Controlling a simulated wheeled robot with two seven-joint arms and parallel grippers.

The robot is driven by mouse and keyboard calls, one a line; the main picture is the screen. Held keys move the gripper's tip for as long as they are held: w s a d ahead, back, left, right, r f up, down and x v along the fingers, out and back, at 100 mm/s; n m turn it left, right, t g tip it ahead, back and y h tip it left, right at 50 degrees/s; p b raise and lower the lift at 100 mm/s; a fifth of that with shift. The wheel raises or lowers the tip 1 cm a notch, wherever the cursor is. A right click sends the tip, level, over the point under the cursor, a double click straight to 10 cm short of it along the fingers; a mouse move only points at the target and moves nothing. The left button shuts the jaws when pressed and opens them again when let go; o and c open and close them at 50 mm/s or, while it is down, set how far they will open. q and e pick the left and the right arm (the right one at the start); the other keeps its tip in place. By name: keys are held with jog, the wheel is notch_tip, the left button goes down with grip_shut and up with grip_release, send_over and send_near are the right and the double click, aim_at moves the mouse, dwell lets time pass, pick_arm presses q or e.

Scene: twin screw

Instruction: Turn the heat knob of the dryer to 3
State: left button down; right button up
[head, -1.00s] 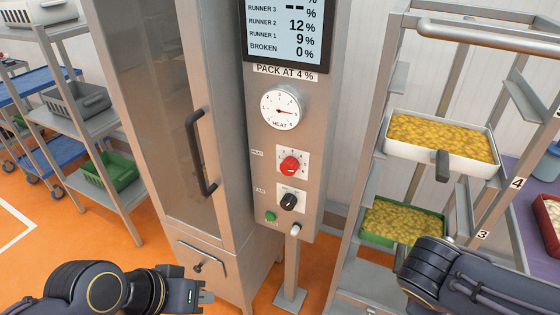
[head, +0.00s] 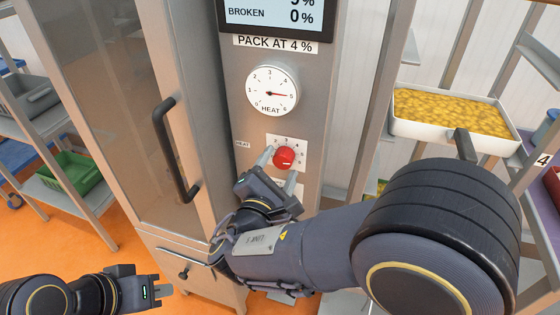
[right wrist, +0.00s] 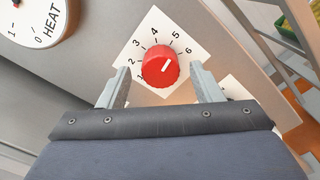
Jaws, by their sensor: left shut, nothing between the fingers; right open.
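The red heat knob (head: 284,157) is on the dryer's control panel; in the right wrist view the knob (right wrist: 159,69) sits on a white plate numbered 1 to 6. Its white mark points up and right, closest to 5. My right gripper (head: 278,170) is open in front of the panel, fingers on either side of the knob. In the right wrist view the fingertips (right wrist: 161,82) show gaps to the knob. The heat dial (head: 272,91) above has its red needle near 5. My left gripper (head: 152,291) is shut and empty, low at the left.
The dryer door with its dark handle (head: 176,150) is left of the panel. A display (head: 275,17) is above the dial. A rack with a tray of yellow pieces (head: 400,128) stands at right. My right arm hides the lower panel controls.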

jog(key=shift+x, duration=0.9)
jog(key=c, duration=1)
